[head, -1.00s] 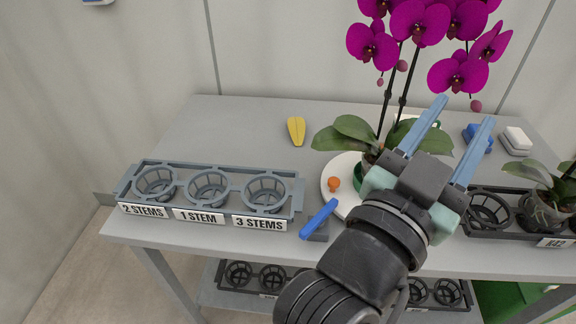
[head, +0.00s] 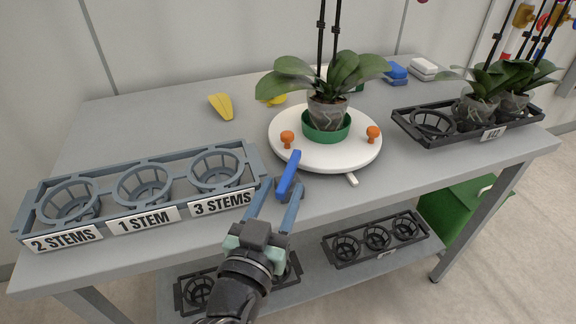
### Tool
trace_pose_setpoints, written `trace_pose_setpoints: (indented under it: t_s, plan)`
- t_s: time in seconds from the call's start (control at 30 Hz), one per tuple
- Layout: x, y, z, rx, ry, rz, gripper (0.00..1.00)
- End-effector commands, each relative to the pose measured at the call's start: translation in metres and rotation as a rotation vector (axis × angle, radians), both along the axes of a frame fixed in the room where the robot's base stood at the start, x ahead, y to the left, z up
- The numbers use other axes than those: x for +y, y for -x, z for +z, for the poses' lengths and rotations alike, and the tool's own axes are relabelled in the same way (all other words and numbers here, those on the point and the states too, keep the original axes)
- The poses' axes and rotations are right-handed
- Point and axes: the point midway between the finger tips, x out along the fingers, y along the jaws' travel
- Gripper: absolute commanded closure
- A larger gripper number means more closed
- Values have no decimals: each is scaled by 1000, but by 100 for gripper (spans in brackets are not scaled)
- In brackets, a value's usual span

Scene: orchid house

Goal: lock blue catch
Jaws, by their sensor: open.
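The catch's base is partly hidden by the fingers. A potted orchid (head: 327,108) sits in a green holder (head: 327,128) on the turntable.
A grey tray (head: 150,229) with three labelled baskets stands left of the catch. Orange knobs (head: 287,139) sit on the turntable. A dark tray (head: 393,118) with orchids is at the right. A yellow object (head: 220,106) lies at the back. The table's middle left is clear.

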Motion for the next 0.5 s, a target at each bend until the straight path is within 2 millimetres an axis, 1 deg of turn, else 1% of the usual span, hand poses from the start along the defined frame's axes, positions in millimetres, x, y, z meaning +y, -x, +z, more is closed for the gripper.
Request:
trace_pose_setpoints:
  t_s: [0.03, 0.2, 0.33, 0.5]
  plan:
    - [-3, -11, 2, -3, 0, -1, 50]
    - [-12, -40, 1, -2, -1, -1, 50]
    - [-16, -54, 0, -1, -1, 1, 50]
    - [-19, -62, 0, 0, 0, 0, 50]
